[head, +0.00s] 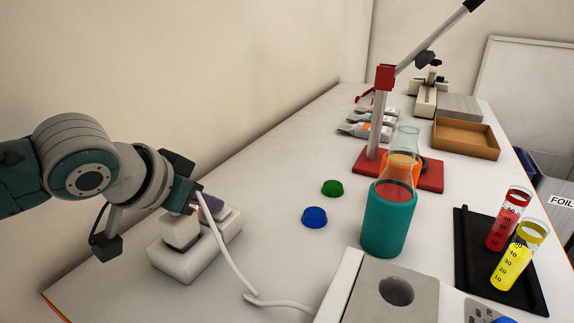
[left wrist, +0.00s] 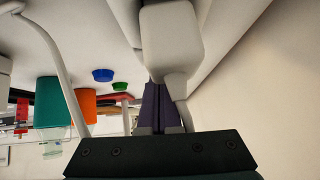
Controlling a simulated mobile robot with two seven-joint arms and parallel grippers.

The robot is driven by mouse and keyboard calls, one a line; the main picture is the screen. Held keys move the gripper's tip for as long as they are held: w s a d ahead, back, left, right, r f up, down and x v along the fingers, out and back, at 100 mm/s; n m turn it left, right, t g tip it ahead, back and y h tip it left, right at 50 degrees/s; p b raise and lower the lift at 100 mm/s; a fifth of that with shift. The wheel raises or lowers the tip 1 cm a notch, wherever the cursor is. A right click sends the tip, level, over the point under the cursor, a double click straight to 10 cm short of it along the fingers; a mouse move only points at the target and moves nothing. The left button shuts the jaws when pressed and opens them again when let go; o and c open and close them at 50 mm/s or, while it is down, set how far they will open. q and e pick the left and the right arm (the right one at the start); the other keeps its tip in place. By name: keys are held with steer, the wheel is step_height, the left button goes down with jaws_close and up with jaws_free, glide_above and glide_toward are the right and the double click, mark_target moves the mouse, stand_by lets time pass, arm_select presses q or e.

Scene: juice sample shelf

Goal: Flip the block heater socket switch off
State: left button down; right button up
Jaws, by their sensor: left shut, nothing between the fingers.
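The white socket box (head: 185,262) sits on the bench at the lower left, with a pale plug (head: 180,232) standing on it. A white cable (head: 232,250) runs from it toward the block heater (head: 350,290), whose grey top with a round hole shows at the bottom edge. My left gripper (head: 205,208) is shut and empty, at the far side of the socket box. In the left wrist view the shut fingers (left wrist: 158,108) are close to the plug (left wrist: 172,45); I cannot tell if they touch anything. The switch itself is hidden. My right gripper is not in view.
A blue cap (head: 314,217) and a green cap (head: 332,188) lie mid-bench. A teal-wrapped flask (head: 388,225) stands beyond the heater. A black tray (head: 470,225) holds red and yellow tubes at the right. The wall closely borders the bench at left.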

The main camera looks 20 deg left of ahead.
arm_select(q)
steer(key=shift+r, duration=0.15)
steer(key=shift+r+p, duration=0.35)
steer(key=shift+p, duration=0.05)
steer(key=r+p, duration=0.4)
steer(key=shift+d+p, duration=0.2)
steer(key=shift+p, duration=0.15)
steer(key=v, duration=0.9)
steer(key=shift+s+d+f+p, duration=0.2)
steer(key=shift+s+d+p, duration=0.05)
steer(key=shift+s+p, duration=0.2)
steer(key=shift+a+r+y+p, duration=0.2)
steer(key=shift+a+y+p, duration=0.1)
steer(key=shift+a+p, duration=0.3)
steer(key=shift+w+a, duration=0.1)
